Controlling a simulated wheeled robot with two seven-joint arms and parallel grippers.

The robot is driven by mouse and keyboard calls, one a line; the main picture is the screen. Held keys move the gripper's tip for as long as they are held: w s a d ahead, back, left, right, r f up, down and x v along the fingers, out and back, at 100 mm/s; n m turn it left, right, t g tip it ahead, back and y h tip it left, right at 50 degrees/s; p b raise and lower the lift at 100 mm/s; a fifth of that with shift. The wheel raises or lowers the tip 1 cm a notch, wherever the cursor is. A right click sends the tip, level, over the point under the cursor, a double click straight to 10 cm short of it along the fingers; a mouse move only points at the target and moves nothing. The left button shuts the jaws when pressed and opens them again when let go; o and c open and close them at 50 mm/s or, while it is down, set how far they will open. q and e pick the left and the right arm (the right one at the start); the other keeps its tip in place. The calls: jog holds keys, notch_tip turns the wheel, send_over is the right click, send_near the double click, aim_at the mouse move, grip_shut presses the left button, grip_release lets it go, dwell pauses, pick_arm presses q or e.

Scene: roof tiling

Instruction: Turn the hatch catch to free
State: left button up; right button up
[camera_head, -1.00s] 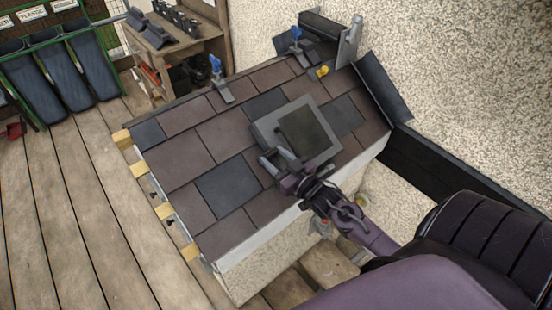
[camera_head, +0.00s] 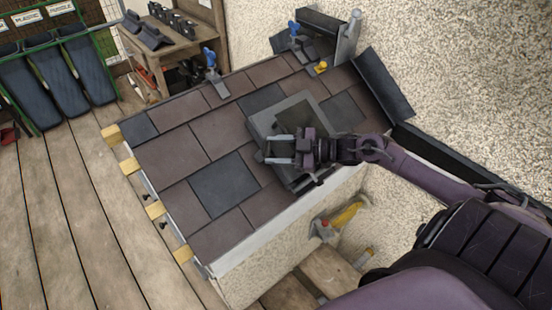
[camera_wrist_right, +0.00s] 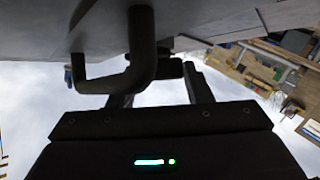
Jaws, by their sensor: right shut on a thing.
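The roof hatch (camera_head: 262,122) is a grey frame with a darker panel, set among the brown and slate tiles. My right gripper (camera_head: 272,149) reaches in from the right over the hatch's lower part, fingers pointing left. In the right wrist view, a dark bent bar (camera_wrist_right: 141,45), which looks like the catch, hangs from a grey surface in front of the gripper (camera_wrist_right: 160,78). The gripper is shut on the catch; the exact contact is partly hidden. The catch is hidden behind the gripper in the head view. My left gripper is out of view.
A yellow-handled tool (camera_head: 345,216) is on the wall below the eave. Dark bins (camera_head: 66,75) and a wooden workbench (camera_head: 165,50) stand at upper left. Deck boards lie clear at left.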

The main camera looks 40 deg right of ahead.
jog(key=n+g+b, duration=0.1)
jog(key=b, duration=0.1)
jog(key=n+g+b, duration=0.1)
jog(key=n+b, duration=0.1)
jog(key=n+g+y+b, duration=0.1)
jog(key=b, duration=0.2)
jog(key=shift+w+d+g, duration=0.2)
jog(key=shift+w+g, duration=0.1)
jog(key=shift+g, duration=0.1)
jog(key=shift+w+r+n+g+b, duration=0.1)
jog(key=shift+r+n+g+b, duration=0.05)
jog(key=shift+n+g+b, duration=0.6)
jog(key=shift+w+r+n+g+b, duration=0.1)
jog(key=shift+r+n+g+b, duration=0.1)
jog(key=shift+n+g, duration=0.4)
jog(key=shift+r+n+g+b, duration=0.1)
jog(key=shift+n+g+b, duration=0.05)
jog(key=shift+n+g, duration=0.35)
jog(key=shift+f+n+g+p, duration=0.1)
jog(key=shift+n+g+p, duration=0.25)
jog(key=shift+n+g, duration=0.15)
jog(key=o, duration=1)
